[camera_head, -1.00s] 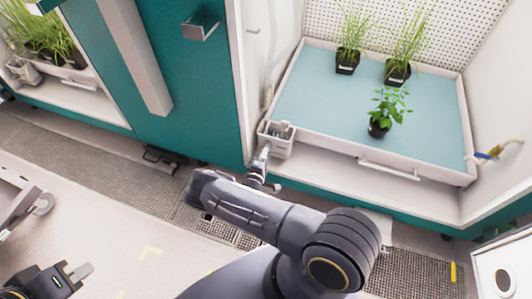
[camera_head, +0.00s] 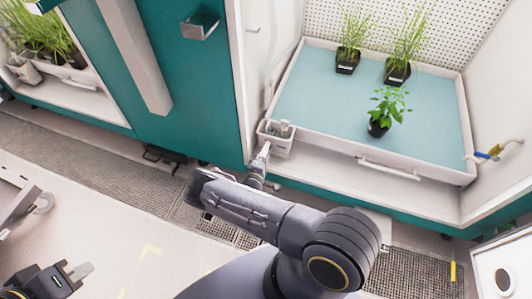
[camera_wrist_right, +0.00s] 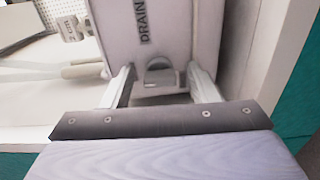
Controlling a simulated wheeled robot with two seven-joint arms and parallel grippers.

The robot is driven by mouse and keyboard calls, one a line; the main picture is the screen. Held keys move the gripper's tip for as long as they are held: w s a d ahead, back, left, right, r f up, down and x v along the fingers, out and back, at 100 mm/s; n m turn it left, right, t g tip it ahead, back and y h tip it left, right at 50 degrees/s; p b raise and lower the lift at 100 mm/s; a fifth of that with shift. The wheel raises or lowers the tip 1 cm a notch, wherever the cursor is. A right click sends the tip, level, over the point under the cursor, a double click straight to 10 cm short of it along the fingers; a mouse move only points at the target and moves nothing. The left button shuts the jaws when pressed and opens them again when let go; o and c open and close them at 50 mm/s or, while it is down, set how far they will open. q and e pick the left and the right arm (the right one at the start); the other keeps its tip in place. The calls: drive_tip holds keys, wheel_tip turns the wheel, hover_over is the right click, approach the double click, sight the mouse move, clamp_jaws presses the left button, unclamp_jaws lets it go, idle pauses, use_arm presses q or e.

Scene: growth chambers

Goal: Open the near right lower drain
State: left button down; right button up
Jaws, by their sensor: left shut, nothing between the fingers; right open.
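The drain box (camera_head: 283,152) is a small white box at the front left corner of the right chamber's tray. In the right wrist view the box (camera_wrist_right: 190,30) shows the printed word DRAIN. A grey rounded tab or lever (camera_wrist_right: 159,72) is low on its face. My right gripper (camera_wrist_right: 160,80) is open, with one finger on each side of the tab; I cannot tell whether they touch it. In the head view my right gripper (camera_head: 262,158) is at the front of the box. My left gripper (camera_head: 80,272) is shut and empty at the lower left, over the floor.
The tray (camera_head: 300,85) holds three potted plants and has a white handle (camera_head: 390,168) on its front. A hose fitting (camera_head: 492,154) is on the right wall. A teal cabinet (camera_head: 190,85) stands to the left. Open floor (camera_head: 110,215) lies at the lower left.

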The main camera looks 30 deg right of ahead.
drive_tip(key=v, duration=0.7)
drive_tip(key=shift+s+a+p, duration=0.25)
drive_tip(key=shift+s+p, duration=0.05)
drive_tip(key=s+d+r+m+g+y, duration=0.1)
drive_tip(key=s+d+r+m+g, duration=0.15)
drive_tip(key=r+m+g, duration=0.35)
drive_tip(key=s+d+r+m+g+y, duration=0.1)
drive_tip(key=s+d+r+g+y, duration=0.2)
drive_tip(key=r, duration=0.5)
drive_tip(key=s+d+r+m+g, duration=0.1)
drive_tip(key=s+r+m+g, duration=0.1)
drive_tip(key=r+m+g, duration=0.35)
drive_tip(key=s+a+r+n+t+y, duration=0.1)
drive_tip(key=s+a+r+t+y, duration=0.3)
drive_tip(key=r, duration=0.3)
drive_tip(key=s+a+r+n+t+y, duration=0.1)
drive_tip(key=s+a+r+t+y, duration=0.1)
drive_tip(key=s+a+r+y, duration=0.4)
drive_tip(key=s+a+r+n+t+y, duration=0.1)
drive_tip(key=s+a+r+t+y, duration=0.15)
drive_tip(key=s+r, duration=0.5)
wheel_tip(320, 180, up, 30)
drive_tip(key=w+y+p, duration=0.1)
drive_tip(key=p, duration=2.7)
drive_tip(key=shift+p, duration=0.35)
